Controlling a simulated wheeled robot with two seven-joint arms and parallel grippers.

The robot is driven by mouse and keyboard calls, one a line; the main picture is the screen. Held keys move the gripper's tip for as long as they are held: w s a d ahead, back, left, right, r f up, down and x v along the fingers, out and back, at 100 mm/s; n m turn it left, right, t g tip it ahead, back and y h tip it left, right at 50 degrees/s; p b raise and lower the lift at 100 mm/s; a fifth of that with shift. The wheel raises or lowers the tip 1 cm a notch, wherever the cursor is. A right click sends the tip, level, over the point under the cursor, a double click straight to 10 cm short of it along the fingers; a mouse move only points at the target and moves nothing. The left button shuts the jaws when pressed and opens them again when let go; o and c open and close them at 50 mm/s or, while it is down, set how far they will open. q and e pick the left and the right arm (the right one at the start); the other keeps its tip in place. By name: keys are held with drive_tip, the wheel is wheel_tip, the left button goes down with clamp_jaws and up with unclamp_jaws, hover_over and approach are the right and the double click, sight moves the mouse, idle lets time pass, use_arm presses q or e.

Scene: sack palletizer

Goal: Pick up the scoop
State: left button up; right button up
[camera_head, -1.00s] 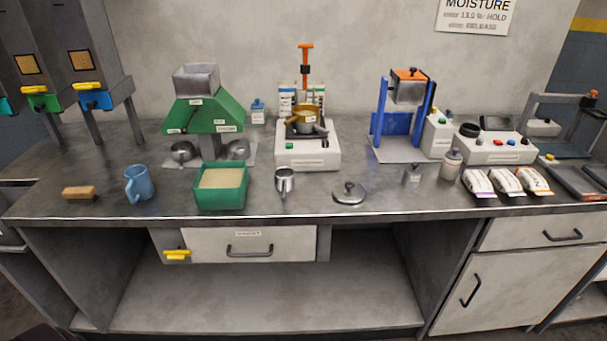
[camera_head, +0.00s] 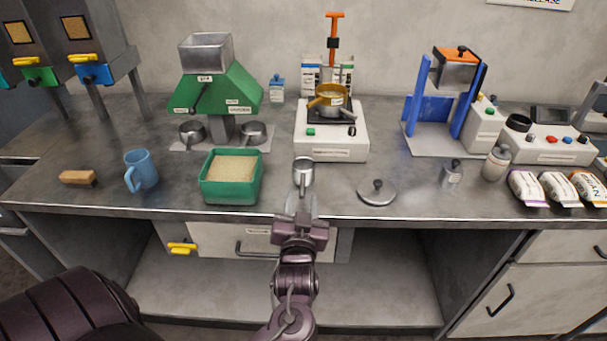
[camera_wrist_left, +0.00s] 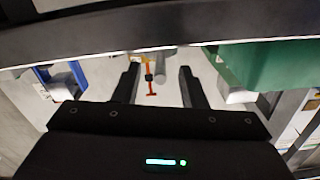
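The scoop, a small metal cup (camera_head: 303,171) with a short handle toward the front, stands on the counter near its front edge, between the green grain bin (camera_head: 231,189) and a round metal lid (camera_head: 377,192). My left gripper (camera_head: 301,204) is just in front of it at the counter edge, fingers apart and pointing at it. In the left wrist view the two fingers (camera_wrist_left: 158,84) are spread with nothing gripped between them. A grey rounded piece beyond the fingertips there may be part of the scoop; I cannot tell. My right gripper is out of view.
Behind are a green divider machine (camera_head: 216,90) and a white balance (camera_head: 331,140) with a brass pan. The counter's front edge (camera_head: 400,222) runs close under my gripper.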

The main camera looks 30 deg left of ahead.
sight(303, 175)
use_arm(q)
drive_tip(key=x, duration=0.3)
drive_tip(key=p+x, duration=0.1)
drive_tip(key=x, duration=0.1)
drive_tip(key=shift+w+r, duration=0.1)
drive_tip(key=shift+r, duration=0.2)
drive_tip(key=shift+d, duration=0.1)
drive_tip(key=shift+c, duration=0.5)
clamp_jaws()
